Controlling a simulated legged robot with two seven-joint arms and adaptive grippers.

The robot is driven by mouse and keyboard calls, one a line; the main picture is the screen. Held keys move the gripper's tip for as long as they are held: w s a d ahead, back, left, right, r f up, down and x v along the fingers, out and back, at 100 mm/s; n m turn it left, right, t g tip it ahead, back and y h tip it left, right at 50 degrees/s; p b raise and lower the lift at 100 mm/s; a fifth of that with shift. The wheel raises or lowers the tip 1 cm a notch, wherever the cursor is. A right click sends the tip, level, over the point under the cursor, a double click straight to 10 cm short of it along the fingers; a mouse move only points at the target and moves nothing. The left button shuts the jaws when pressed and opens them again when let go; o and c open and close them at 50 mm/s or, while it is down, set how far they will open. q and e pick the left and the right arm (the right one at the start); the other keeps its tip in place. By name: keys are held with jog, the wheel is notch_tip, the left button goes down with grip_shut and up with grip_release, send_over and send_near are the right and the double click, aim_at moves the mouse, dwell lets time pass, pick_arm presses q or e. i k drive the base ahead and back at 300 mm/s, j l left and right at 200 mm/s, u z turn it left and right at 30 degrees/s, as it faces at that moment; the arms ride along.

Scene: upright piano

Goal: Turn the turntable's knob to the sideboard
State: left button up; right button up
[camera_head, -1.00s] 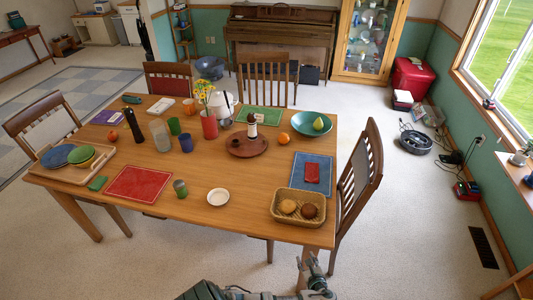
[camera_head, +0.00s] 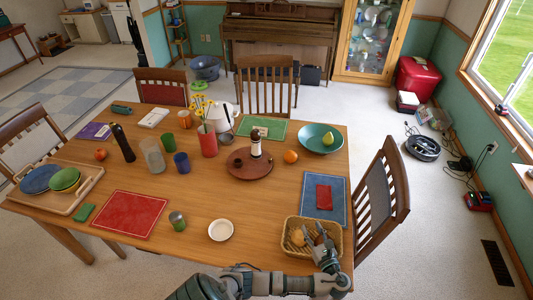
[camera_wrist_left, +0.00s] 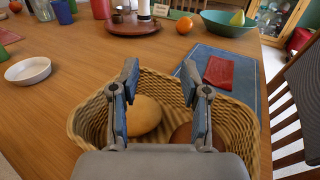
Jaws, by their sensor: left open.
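The turntable (camera_head: 249,168) is a round brown wooden disc on the table, right of the red vase. A black-and-white bottle-like object (camera_head: 256,148) stands on it, and a small dark item shows at its left. I cannot tell which part is the knob. The disc also shows at the top of the left wrist view (camera_wrist_left: 131,29). My left gripper (camera_head: 318,234) is open over the wicker basket, nearer me than the turntable and to its right. Its two fingers (camera_wrist_left: 160,82) are apart, with nothing between them. My right gripper is not in view.
The wicker basket (camera_head: 290,241) holds rolls. A white bowl (camera_head: 221,230), blue mat (camera_head: 324,213), orange (camera_head: 290,156) and teal bowl (camera_head: 316,145) lie around. A chair (camera_head: 385,195) stands at right. A pale cabinet (camera_head: 90,27) is far left; I cannot tell whether it is the sideboard.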

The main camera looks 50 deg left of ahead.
aim_at(252, 169)
jog(key=i+j, duration=0.1)
jog(key=j, duration=0.35)
jog(key=i+j, duration=0.1)
jog(key=j, duration=0.3)
jog(key=i+j, duration=0.1)
jog(key=j, duration=0.35)
jog(key=i+j, duration=0.1)
jog(key=j, duration=0.3)
